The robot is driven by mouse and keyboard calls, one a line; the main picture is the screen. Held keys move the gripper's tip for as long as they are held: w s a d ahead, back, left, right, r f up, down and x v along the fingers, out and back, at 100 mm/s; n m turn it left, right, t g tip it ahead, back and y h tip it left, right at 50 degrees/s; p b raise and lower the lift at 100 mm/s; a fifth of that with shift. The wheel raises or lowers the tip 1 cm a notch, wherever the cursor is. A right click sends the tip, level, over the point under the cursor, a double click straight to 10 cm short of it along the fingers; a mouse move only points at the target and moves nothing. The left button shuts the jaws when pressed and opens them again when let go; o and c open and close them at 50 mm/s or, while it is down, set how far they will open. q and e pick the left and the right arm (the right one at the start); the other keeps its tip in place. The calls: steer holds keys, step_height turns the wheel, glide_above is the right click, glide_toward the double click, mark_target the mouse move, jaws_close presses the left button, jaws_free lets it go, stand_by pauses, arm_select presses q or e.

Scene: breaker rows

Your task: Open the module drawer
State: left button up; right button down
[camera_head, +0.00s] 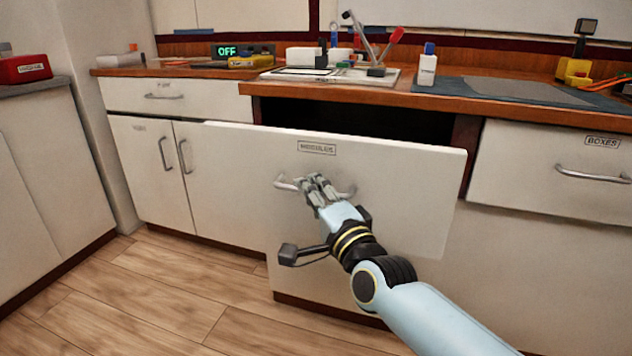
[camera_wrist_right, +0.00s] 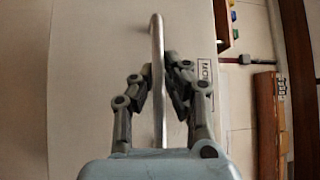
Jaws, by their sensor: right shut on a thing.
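The module drawer (camera_head: 400,180) has a white front with a label (camera_head: 317,148) near its top edge, and it stands pulled out from the cabinet, with a dark gap behind its top edge. Its metal bar handle (camera_head: 285,184) runs across the front. My right gripper (camera_head: 316,187) is shut on the handle from the front. In the right wrist view the handle (camera_wrist_right: 158,45) passes between the two fingers of the right gripper (camera_wrist_right: 159,85). The drawer's inside is mostly hidden in shadow. My left gripper is not in view.
A wooden counter (camera_head: 550,112) above holds a white tray (camera_head: 330,75), a white bottle (camera_head: 427,70) and tools. A closed drawer labelled BOXES (camera_head: 540,165) is at right. Cabinet doors (camera_head: 150,170) stand at left. The wooden floor (camera_head: 140,290) in front is clear.

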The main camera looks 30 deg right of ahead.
steer(key=shift+s+a+f, duration=0.35)
steer(key=shift+s+a, duration=0.1)
steer(key=shift+s, duration=0.05)
steer(key=c, duration=1.4)
jaws_free()
steer(key=s, duration=0.8)
steer(key=s+f, duration=0.1)
steer(key=s, duration=0.2)
steer(key=shift+s+a+f, duration=0.1)
steer(key=shift+s+a, duration=0.25)
steer(key=shift+s, duration=0.05)
